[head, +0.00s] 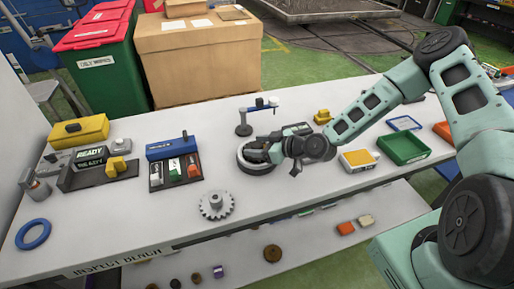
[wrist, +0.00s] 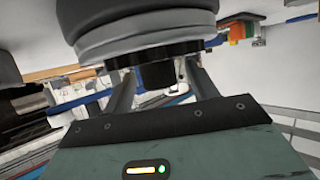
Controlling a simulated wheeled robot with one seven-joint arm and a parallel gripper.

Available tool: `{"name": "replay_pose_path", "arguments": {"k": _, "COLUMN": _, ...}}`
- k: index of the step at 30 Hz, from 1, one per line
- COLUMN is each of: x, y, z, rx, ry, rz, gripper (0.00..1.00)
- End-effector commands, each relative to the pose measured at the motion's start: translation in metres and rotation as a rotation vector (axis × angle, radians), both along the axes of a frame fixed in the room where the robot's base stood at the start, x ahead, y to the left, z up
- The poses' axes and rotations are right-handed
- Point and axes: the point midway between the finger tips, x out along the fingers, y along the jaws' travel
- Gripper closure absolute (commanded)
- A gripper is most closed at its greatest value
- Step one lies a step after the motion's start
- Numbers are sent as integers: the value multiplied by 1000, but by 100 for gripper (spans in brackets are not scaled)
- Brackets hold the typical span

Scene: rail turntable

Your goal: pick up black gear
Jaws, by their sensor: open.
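The black gear (wrist: 185,48) shows in the wrist view as a dark toothed disc with a black block-like hub, against a round grey turntable (wrist: 120,32). In the head view the turntable (head: 246,166) is a pale-rimmed ring in the middle of the bench, and my arm hides most of what lies on it. My gripper (wrist: 158,75) is open, with one finger on each side of the hub. I cannot tell whether the fingers touch it. In the head view my gripper (head: 264,151) is low over the turntable.
A grey metal gear (head: 216,205) lies on the bench in front. A blue-backed holder (head: 172,150) stands left, a small post with an arm (head: 244,128) behind. A yellow-topped box (head: 358,158) and green tray (head: 403,147) are right. The front left bench is mostly clear around a blue ring (head: 33,234).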

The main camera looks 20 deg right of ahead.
Motion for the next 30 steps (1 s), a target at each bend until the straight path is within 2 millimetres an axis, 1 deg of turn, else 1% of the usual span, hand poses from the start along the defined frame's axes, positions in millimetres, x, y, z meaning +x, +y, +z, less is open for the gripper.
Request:
{"name": "replay_pose_path", "arguments": {"k": 2, "x": 3, "y": 3, "z": -1, "rx": 1, "ry": 1, "rz": 0, "gripper": 42}}
{"name": "replay_pose_path", "arguments": {"k": 8, "x": 4, "y": 3, "z": -3, "rx": 0, "ry": 0, "rz": 0, "gripper": 42}}
{"name": "replay_pose_path", "arguments": {"k": 9, "x": 4, "y": 3, "z": -3, "rx": 0, "ry": 0, "rz": 0, "gripper": 44}}
{"name": "replay_pose_path", "arguments": {"k": 11, "x": 3, "y": 3, "z": -3, "rx": -1, "ry": 1, "rz": 0, "gripper": 61}}
{"name": "replay_pose_path", "arguments": {"k": 12, "x": 3, "y": 3, "z": -3, "rx": -1, "ry": 1, "rz": 0, "gripper": 72}}
{"name": "replay_pose_path", "arguments": {"k": 14, "x": 3, "y": 3, "z": -3, "rx": -1, "ry": 1, "rz": 0, "gripper": 89}}
{"name": "replay_pose_path", "arguments": {"k": 15, "x": 3, "y": 3, "z": -3, "rx": -1, "ry": 1, "rz": 0, "gripper": 100}}
{"name": "replay_pose_path", "arguments": {"k": 25, "x": 4, "y": 3, "z": 0, "rx": 1, "ry": -2, "rz": 0, "gripper": 100}}
{"name": "replay_pose_path", "arguments": {"k": 30, "x": 4, "y": 3, "z": 9, "rx": -1, "ry": -5, "rz": 2, "gripper": 100}}
